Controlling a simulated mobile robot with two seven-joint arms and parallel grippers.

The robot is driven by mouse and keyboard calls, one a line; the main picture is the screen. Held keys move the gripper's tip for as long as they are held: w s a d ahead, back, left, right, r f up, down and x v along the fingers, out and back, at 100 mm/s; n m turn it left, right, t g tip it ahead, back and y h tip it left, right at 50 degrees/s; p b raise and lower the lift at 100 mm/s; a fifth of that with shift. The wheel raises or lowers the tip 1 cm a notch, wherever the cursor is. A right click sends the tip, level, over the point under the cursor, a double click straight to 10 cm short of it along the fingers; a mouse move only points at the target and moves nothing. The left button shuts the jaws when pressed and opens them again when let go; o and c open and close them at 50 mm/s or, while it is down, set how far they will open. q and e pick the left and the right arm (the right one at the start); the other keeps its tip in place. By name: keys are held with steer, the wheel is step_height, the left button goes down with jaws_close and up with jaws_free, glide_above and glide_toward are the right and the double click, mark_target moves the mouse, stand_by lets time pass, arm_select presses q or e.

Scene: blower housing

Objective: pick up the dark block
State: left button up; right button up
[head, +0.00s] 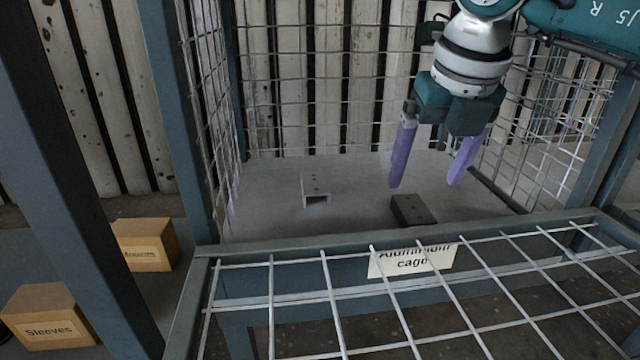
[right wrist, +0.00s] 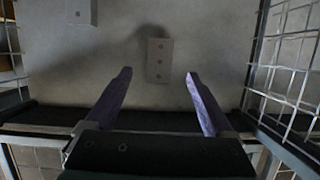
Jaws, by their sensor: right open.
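The dark block (head: 412,209) lies on the floor of the wire cage, near its front edge. It is a brown-black piece with small holes in its top. In the right wrist view the block (right wrist: 159,60) looks grey and lies on the floor beyond and between the fingertips. My right gripper (head: 424,184) is open and empty, with its purple fingers pointing down above the block, apart from it. Both fingers also show in the right wrist view (right wrist: 158,73). My left gripper is not in view.
A light grey bracket-like block (head: 315,188) lies left of the dark one. Wire mesh (head: 310,70) walls the cage, with a framed front rail (head: 300,255) and a label (head: 412,262). Cardboard boxes marked "Sleeves" (head: 48,315) and another (head: 147,243) stand outside, left.

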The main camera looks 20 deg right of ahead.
mark_target(414, 208)
steer(key=shift+f+b, duration=0.4)
steer(key=shift+f, duration=0.55)
steer(key=b+x, duration=0.4)
steer(key=shift+w+f, duration=0.25)
steer(key=shift+f, duration=0.05)
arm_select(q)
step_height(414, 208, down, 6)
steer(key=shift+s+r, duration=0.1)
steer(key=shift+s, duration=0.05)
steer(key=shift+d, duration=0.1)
arm_select(e)
steer(key=shift+r, duration=0.1)
steer(key=shift+c, duration=0.2)
steer(key=shift+c, duration=0.7)
jaws_close()
